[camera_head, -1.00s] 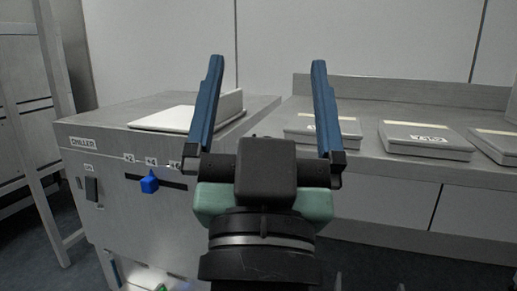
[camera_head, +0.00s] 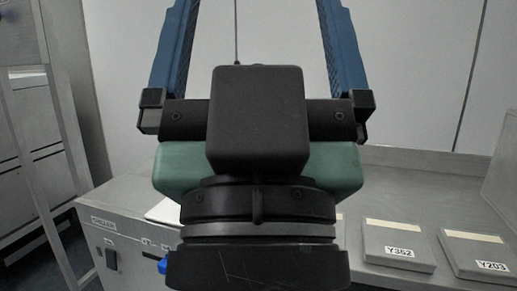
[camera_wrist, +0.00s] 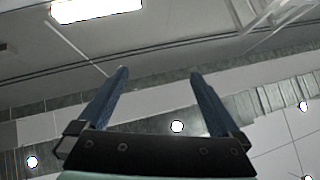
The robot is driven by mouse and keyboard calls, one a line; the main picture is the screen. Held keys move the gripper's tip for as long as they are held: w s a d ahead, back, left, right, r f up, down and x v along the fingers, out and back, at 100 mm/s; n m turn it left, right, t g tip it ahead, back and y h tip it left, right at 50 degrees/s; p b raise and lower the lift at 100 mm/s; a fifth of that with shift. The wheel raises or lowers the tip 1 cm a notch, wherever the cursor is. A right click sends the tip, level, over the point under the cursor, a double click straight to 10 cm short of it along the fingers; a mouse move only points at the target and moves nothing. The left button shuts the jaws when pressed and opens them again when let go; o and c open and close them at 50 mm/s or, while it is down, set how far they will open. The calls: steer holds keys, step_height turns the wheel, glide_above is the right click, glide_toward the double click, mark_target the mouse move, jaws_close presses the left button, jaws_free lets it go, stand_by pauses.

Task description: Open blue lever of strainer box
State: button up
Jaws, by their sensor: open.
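A blue lever (camera_head: 162,265) shows in the head view at the lower left, on the front of a grey metal cabinet (camera_head: 125,215) whose label seems to read CHILLER. My gripper's wrist hides part of the lever and the panel beside it. I see no box marked as a strainer box. My gripper (camera_head: 260,22) is raised high in front of the head camera, open and empty, with its fingertips past the top edge. In the wrist view its two blue fingers (camera_wrist: 159,73) stand apart with nothing between them. The lever does not show there.
Grey boxes labelled Y352 (camera_head: 399,252) and Y203 (camera_head: 478,263) lie on the counter at right. A pale flat item (camera_head: 163,211) on the cabinet is mostly hidden. A metal frame (camera_head: 62,135) stands at left. The wrist view shows a ceiling light (camera_wrist: 95,8).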

step_height(320, 180, up, 11)
steer(key=p, duration=0.9)
steer(key=shift+r, duration=0.2)
